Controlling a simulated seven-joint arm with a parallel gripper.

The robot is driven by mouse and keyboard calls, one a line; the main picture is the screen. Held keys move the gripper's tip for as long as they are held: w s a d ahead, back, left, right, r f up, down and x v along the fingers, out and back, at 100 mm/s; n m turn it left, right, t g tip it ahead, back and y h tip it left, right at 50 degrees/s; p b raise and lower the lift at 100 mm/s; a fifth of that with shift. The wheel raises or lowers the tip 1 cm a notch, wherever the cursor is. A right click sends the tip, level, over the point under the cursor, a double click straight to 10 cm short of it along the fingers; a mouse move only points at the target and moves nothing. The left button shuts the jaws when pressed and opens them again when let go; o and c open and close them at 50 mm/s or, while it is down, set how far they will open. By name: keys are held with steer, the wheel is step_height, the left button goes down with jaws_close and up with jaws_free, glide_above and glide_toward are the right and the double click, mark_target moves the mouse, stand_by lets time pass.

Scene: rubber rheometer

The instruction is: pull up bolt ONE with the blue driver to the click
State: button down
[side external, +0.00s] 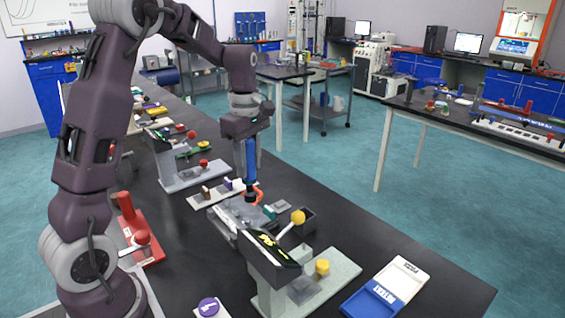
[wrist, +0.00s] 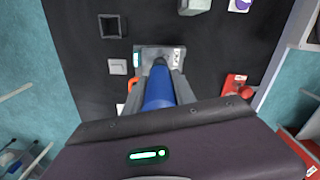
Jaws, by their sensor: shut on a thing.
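My gripper (side external: 247,138) is shut on the blue driver (side external: 251,158) and holds it upright, tip down. In the wrist view my gripper (wrist: 161,76) has a finger on each side of the driver (wrist: 158,92). The driver's dark lower end is over a grey metal fixture (side external: 229,222) on the bench. The fixture (wrist: 145,52) also shows in the wrist view, with small labels on top. Bolt ONE cannot be made out; the driver and fingers cover the area beneath. I cannot tell whether the tip is seated in a bolt.
An orange curved part (side external: 258,192) is beside the driver's lower end. A dark open box (side external: 305,221) and a small grey plate (side external: 281,205) lie close by. A blue-and-white tray (side external: 385,288) lies near the front right.

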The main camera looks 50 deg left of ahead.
mark_target(244, 184)
steer(key=shift+s+a, duration=0.15)
steer(key=shift+s, duration=0.65)
steer(key=shift+w+f, duration=0.1)
steer(key=shift+f, duration=2.7)
steer(key=shift+f, duration=1.05)
stand_by(0.7)
steer(key=shift+r, duration=2.55)
